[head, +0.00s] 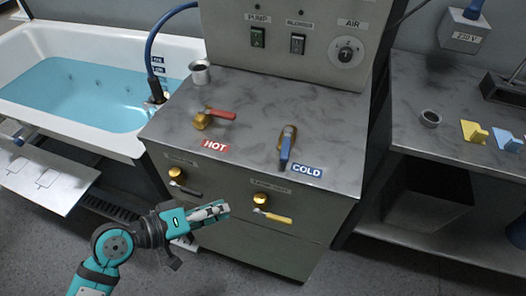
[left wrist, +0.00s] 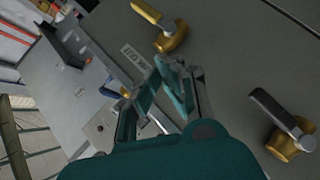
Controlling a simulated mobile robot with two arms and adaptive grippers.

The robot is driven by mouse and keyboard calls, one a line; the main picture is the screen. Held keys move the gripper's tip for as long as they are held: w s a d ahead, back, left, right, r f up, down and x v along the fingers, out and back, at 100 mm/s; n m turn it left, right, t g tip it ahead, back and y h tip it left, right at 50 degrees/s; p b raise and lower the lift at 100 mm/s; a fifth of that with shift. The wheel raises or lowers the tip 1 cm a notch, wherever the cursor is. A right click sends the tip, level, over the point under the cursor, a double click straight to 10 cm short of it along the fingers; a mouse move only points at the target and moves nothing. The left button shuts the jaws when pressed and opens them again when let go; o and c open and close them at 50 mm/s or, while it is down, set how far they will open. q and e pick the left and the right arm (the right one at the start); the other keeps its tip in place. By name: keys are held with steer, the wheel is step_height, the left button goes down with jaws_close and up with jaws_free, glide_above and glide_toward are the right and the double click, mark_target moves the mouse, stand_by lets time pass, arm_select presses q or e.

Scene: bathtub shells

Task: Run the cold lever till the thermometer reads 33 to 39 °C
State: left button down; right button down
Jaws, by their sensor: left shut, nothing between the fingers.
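The cold lever (head: 286,148) has a blue handle on a brass body and points toward the front edge of the grey counter, beside the COLD label (head: 307,170). The hot lever (head: 218,114), red on brass, points right, above the HOT label (head: 215,146). The tub (head: 30,40) at the left holds blue water. No thermometer reading can be made out. My left gripper (head: 226,209) is shut and empty, in front of the cabinet, below and left of the cold lever. Its fingers show in the left wrist view (left wrist: 178,72). My right gripper is not in view.
The cabinet front carries a yellow-handled valve (head: 272,214) just right of my gripper and a dark-handled valve (head: 184,186) above left; both show in the left wrist view. A metal cup (head: 200,73) stands on the counter. A side bench (head: 425,160) is at the right.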

mark_target(286, 143)
arm_select(q)
steer(key=w+a+r+n+t+h, duration=0.25)
steer(key=w+r+n, duration=0.25)
steer(key=r, duration=0.5)
steer(key=shift+t+h, duration=0.35)
steer(key=shift+h, duration=0.1)
steer(key=p+x, duration=0.4)
steer(key=x, duration=0.5)
steer(key=shift+s+d, duration=0.1)
steer(key=shift+d, duration=0.15)
steer(key=d+p, duration=0.1)
steer(key=d, duration=0.2)
steer(key=shift+d+f, duration=0.1)
steer(key=shift+d, duration=0.2)
steer(key=shift+s+d+p, duration=0.2)
steer(key=shift+d+p, duration=0.1)
steer(key=shift+d, duration=0.15)
steer(key=shift+f, duration=0.15)
steer(key=shift+d, duration=0.15)
